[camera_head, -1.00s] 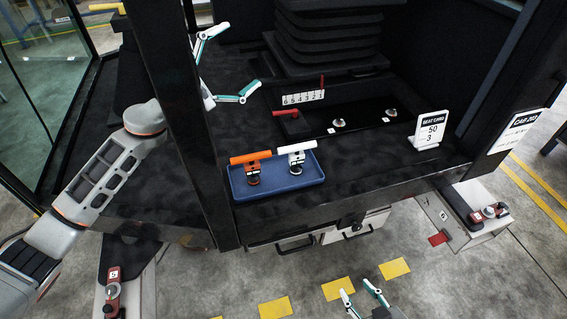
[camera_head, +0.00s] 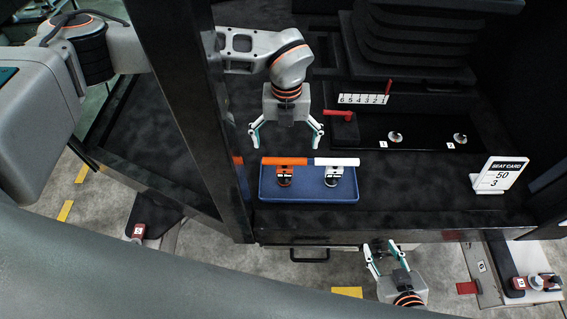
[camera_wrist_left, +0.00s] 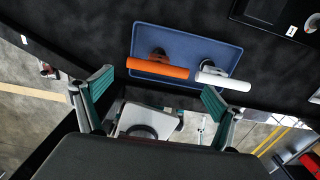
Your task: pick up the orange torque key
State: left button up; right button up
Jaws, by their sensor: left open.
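The orange torque key (camera_head: 286,162) has an orange bar handle over a dark and orange body. It sits at the left of a blue tray (camera_head: 348,199), beside a white-handled key (camera_head: 337,162). My left gripper (camera_head: 286,144) is open and empty. In the head view it is just behind the tray, above the orange key, with its fingers pointing down towards it. My right gripper (camera_head: 380,244) is open and empty, low in front of the cab's edge.
A dark post (camera_head: 190,110) stands left of the tray. Behind the tray are a red lever (camera_head: 339,113) and a numbered strip (camera_head: 364,99). A white seat card (camera_head: 499,175) stands to the right. The dark floor between tray and card is clear.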

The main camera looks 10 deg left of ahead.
aim_at(285, 159)
pick_arm(q)
jog(key=f, duration=0.4)
jog(key=f+p, duration=0.1)
jog(key=f, duration=0.2)
jog(key=shift+s+a, duration=0.15)
jog(key=shift+s, duration=0.1)
jog(key=shift+f, duration=0.3)
jog(key=shift+c, duration=0.3)
jog(key=c, duration=1.3)
